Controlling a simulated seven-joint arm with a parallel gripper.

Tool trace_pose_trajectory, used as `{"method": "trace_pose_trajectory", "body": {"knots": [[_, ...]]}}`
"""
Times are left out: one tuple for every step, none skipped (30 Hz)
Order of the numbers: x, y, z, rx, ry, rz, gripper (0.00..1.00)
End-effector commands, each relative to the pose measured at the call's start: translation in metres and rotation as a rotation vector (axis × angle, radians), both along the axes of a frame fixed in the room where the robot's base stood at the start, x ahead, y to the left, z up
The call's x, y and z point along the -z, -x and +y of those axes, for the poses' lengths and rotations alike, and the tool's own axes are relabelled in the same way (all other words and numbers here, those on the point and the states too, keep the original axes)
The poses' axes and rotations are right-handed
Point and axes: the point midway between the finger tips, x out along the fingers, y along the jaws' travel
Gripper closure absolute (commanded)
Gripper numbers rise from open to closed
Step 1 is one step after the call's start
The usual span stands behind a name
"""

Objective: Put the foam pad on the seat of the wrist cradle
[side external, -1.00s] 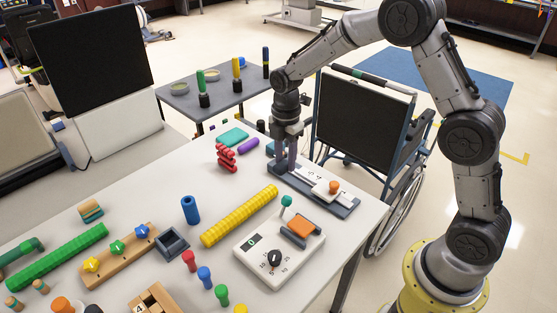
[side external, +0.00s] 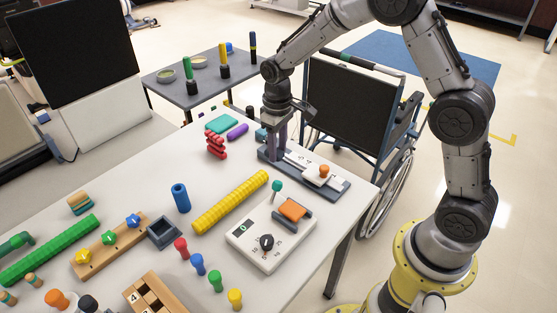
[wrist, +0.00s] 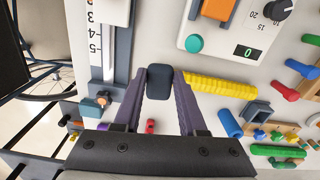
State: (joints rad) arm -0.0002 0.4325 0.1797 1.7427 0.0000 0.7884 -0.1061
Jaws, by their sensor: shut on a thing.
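My gripper (wrist: 160,84) is shut on a small dark blue-grey block with rounded edges, which looks like the foam pad (wrist: 160,78), in the wrist view. In the side view, my gripper (side external: 276,153) points down at the far end of the slide board, and the pad cannot be made out there. A dark grey holder with an orange top, which looks like the wrist cradle (side external: 293,210), sits on the white dial unit (side external: 262,250). It is in front of and to the right of my gripper, well apart from the pad.
The slide board (side external: 335,187) with an orange knob lies beside my gripper. A teal knob (side external: 277,186) stands up beside the cradle. A yellow ribbed roll (side external: 230,202), a blue cylinder (side external: 181,198) and an empty dark square tray (side external: 164,233) lie left of the dial unit.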

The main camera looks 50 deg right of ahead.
Motion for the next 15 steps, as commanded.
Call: {"method": "trace_pose_trajectory", "body": {"knots": [[0.0000, -0.0002, -0.0001, 0.037, 0.000, -0.001, 1.00], [0.0000, -0.0003, -0.0001, 0.056, 0.000, -0.001, 1.00], [0.0000, -0.0004, -0.0001, 0.076, 0.000, -0.002, 1.00], [0.0000, -0.0004, -0.0001, 0.090, 0.000, -0.002, 1.00], [0.0000, -0.0005, 0.0000, 0.103, 0.000, -0.002, 1.00], [0.0000, -0.0005, 0.0000, 0.124, 0.000, -0.002, 1.00], [0.0000, -0.0005, 0.0000, 0.141, 0.000, -0.002, 1.00], [0.0000, -0.0005, 0.0000, 0.163, 0.000, -0.002, 1.00], [0.0000, -0.0005, -0.0001, 0.199, 0.000, -0.002, 1.00], [0.0000, -0.0005, -0.0001, 0.231, 0.000, -0.002, 1.00], [0.0001, -0.0004, -0.0002, 0.268, 0.000, -0.001, 1.00], [0.0003, -0.0001, -0.0001, 0.324, 0.000, -0.001, 1.00], [0.0006, 0.0004, -0.0001, 0.371, 0.001, 0.001, 1.00], [0.0011, 0.0011, -0.0001, 0.421, 0.001, 0.003, 1.00], [0.0015, 0.0021, -0.0003, 0.492, 0.002, 0.004, 1.00]]}}
